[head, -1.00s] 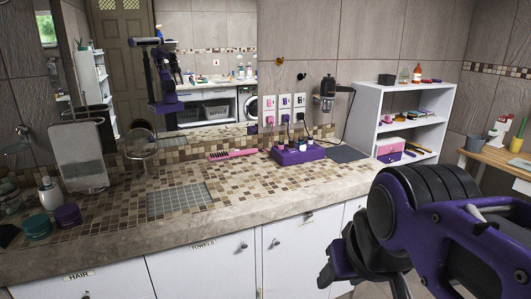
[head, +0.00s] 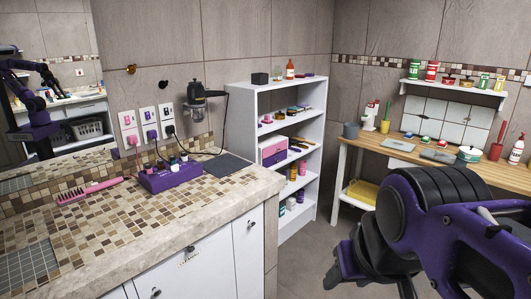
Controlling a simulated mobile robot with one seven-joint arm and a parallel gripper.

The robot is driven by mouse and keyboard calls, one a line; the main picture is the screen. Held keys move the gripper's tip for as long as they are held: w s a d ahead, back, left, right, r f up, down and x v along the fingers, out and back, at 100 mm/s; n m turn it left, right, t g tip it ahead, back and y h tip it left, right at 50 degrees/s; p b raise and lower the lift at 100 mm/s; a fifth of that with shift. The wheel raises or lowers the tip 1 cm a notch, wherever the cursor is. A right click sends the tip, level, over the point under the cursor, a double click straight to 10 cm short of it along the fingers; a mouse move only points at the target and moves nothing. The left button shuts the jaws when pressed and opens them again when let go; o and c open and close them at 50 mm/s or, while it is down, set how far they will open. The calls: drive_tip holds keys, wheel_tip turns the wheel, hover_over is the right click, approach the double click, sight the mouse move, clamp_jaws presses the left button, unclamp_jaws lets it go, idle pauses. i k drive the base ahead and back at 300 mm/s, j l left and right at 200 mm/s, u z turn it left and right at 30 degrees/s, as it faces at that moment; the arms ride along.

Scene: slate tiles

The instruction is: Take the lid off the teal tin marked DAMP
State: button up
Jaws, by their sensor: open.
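No tin with a readable DAMP mark shows now. A teal-and-white pot (head: 470,154) stands on the wooden desk at the right; I cannot read any marking on it. My purple and black arm fills the lower right, with my gripper (head: 362,272) low at the bottom edge, partly hidden. It is open, with nothing seen in it, and well apart from the desk.
The mosaic counter (head: 95,232) runs along the left, with a pink comb (head: 92,190) and purple box (head: 170,176). A white shelf unit (head: 233,108) stands beyond it. The wooden desk (head: 508,176) is at the right. Grey floor (head: 305,262) lies clear between.

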sight(470, 150)
drive_tip(key=i+l+z, duration=0.3)
drive_tip(key=z, duration=0.2)
drive_tip(key=i+l+z, duration=0.15)
drive_tip(key=i+z, duration=0.55)
drive_tip(key=i, duration=0.8)
drive_tip(key=i+l+u, duration=0.1)
drive_tip(key=i, duration=0.9)
drive_tip(key=i+l, duration=0.15)
drive_tip(key=i, duration=0.8)
drive_tip(key=z, duration=0.7)
